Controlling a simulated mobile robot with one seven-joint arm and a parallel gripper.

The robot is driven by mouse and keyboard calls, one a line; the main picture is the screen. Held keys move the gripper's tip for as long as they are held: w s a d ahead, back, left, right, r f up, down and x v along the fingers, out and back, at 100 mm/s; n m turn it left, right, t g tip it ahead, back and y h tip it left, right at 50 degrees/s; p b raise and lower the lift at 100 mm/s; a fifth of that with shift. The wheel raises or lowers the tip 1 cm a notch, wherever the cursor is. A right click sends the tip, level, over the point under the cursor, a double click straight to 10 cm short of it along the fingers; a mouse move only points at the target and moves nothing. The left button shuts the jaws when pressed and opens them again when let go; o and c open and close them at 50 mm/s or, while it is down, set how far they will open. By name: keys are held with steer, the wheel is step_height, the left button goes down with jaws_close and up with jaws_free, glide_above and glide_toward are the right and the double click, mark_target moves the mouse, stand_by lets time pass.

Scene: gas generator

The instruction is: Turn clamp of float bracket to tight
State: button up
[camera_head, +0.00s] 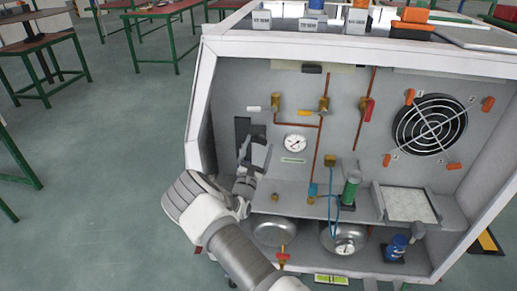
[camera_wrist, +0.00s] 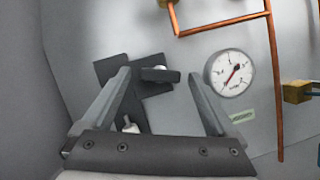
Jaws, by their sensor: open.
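A dark grey plate (camera_wrist: 112,68), which appears to be the float bracket, is on the back wall of the cabinet. In the head view the dark plate (camera_head: 242,125) is partly hidden by my gripper. A short black bar with a rounded end (camera_wrist: 160,75), seemingly the clamp, juts from the plate. My gripper (camera_wrist: 158,82) is open, and in the wrist view the bar appears between its two fingertips. I cannot tell whether the fingers touch it. A small white piece (camera_wrist: 130,125) shows below, between the fingers. The head view shows my gripper (camera_head: 254,152) in front of the plate.
A pressure gauge (camera_head: 295,143) is right of my gripper, with copper pipes and valves (camera_head: 324,104) beyond. The cabinet's left wall (camera_head: 196,110) is close on the left. Below is a shelf (camera_head: 290,198) with a green cylinder (camera_head: 351,187); metal tanks (camera_head: 276,231) sit underneath.

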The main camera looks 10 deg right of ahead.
steer(key=shift+c, duration=0.3)
steer(key=c, duration=1.3)
steer(key=shift+m+g+h, duration=0.3)
steer(key=shift+m, duration=0.3)
steer(key=m, duration=0.2)
steer(key=m+g+h, duration=0.1)
steer(key=shift+a+r+m+p, duration=0.15)
steer(key=shift+m+p, duration=0.2)
steer(key=shift+m, duration=0.05)
steer(key=m+g, duration=0.1)
steer(key=m, duration=0.1)
steer(key=m+g, duration=0.1)
steer(key=m, duration=0.1)
steer(key=shift+w+a+r+m+h, duration=0.1)
steer(key=shift+m+h, duration=0.3)
steer(key=m+g, duration=0.1)
steer(key=m, duration=0.2)
steer(key=m+g, duration=0.1)
steer(key=m, duration=0.2)
steer(key=shift+r+m+g+y, duration=0.15)
steer(key=shift+m+g+y, duration=0.15)
steer(key=shift+a, duration=0.1)
